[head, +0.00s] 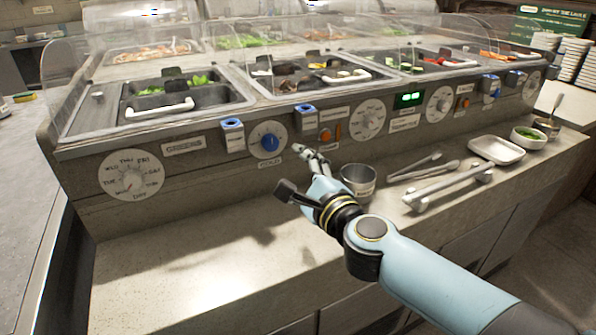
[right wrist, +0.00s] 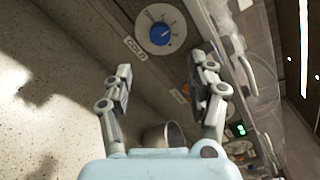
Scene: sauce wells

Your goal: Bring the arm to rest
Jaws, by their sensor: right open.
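My right gripper (head: 312,160) is in front of the salad bar's front panel, close to the blue knob (head: 269,142) marked COLD. In the right wrist view its two fingers (right wrist: 160,85) are spread apart with nothing between them. The blue knob on its white dial shows ahead of the fingers in the right wrist view (right wrist: 160,34), apart from them. My right arm (head: 430,275) reaches in from the lower right. My left gripper is not in either view.
A metal cup (head: 359,181) stands on the counter just right of the gripper. Tongs (head: 425,172), a white tray (head: 497,150) and a bowl of greens (head: 528,137) lie further right. A rail (head: 448,188) runs along the counter. The counter's left part (head: 170,270) is clear.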

